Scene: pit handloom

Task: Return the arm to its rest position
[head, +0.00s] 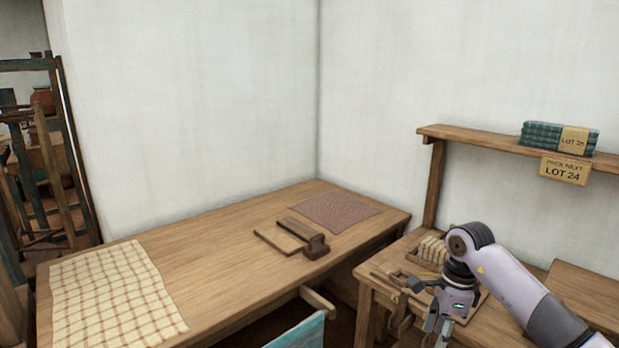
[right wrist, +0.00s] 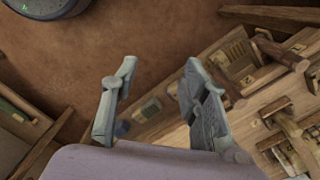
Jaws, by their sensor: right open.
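My right arm comes in from the right in the head view and bends down at the elbow-like joint. Its gripper (head: 440,325) hangs in front of the small right-hand worktable (head: 392,285), low in the picture. In the right wrist view the two fingers (right wrist: 155,95) are spread apart with nothing between them. Brown floor and the edge of a wooden structure show beyond them. My left gripper is in neither view.
A long table (head: 215,262) carries a checked cloth (head: 112,296), a reddish-brown cloth (head: 334,208) and a wooden block tool (head: 303,238). A wall shelf (head: 480,142) holds stacked green bundles (head: 543,135) above a LOT 24 sign (head: 564,171). A slatted tray (head: 432,250) sits near my arm.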

